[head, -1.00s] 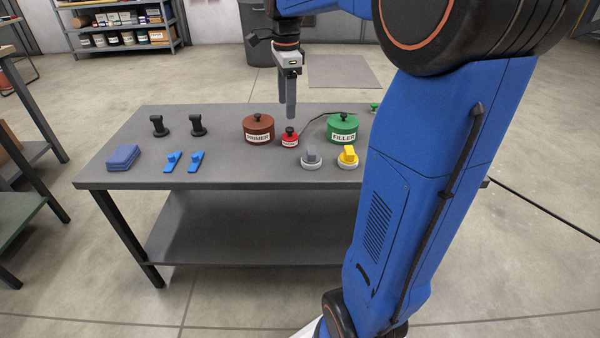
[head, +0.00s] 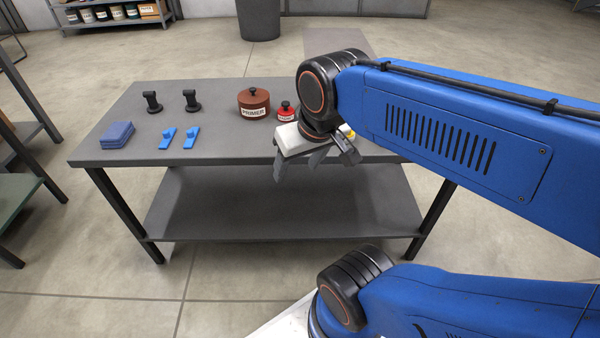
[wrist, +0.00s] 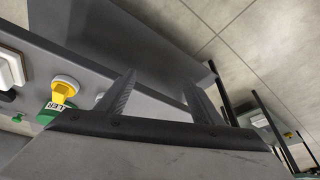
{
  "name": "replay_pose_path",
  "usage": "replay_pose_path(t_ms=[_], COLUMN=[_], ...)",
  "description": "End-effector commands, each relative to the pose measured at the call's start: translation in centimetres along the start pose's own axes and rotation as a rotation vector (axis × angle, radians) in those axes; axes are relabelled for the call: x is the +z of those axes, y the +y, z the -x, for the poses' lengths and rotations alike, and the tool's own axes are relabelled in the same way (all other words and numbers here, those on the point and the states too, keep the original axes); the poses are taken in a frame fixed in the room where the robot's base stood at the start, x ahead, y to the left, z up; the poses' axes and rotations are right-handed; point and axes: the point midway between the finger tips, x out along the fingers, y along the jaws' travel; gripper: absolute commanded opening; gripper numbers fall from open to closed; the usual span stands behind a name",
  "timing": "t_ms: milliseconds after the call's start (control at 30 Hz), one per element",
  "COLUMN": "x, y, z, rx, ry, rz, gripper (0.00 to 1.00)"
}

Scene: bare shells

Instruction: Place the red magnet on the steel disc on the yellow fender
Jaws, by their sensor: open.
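A small red round piece with a black knob and a white label (head: 286,111) stands on the grey table beside the brown tin; its label is unreadable, so I cannot tell whether it is the magnet. My gripper (head: 315,165) is open and empty at the table's front edge. Its two spread fingers show in the wrist view (wrist: 157,98) with nothing between them. A yellow block on a pale round base (wrist: 64,88) stands on the table in the wrist view; in the head view my gripper mostly hides it. I see no yellow fender or steel disc.
The grey table (head: 230,145) also holds the brown PRIMER tin (head: 254,104), two black knobbed pieces (head: 191,101), blue pads (head: 117,134) and two small blue pieces (head: 168,138). The green FILLER tin (wrist: 48,113) shows in the wrist view.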

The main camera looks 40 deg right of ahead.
Motion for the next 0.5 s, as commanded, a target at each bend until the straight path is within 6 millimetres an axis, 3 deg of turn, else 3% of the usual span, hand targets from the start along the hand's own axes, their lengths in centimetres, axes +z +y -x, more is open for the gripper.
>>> replay_pose_path(t_ms=[100,233,367,500], x=[1.3,1.2,-1.1,-5.0], y=[-0.1,-0.1,0.1,0.6], z=[-0.4,-0.4,0.4,1.6], rx=[-0.006,-0.004,0.008,0.024], ry=[0.017,0.017,-0.008,-0.053], rz=[0.083,0.143,0.255,0.455], gripper=[0.64,0.64,0.64,0.64])
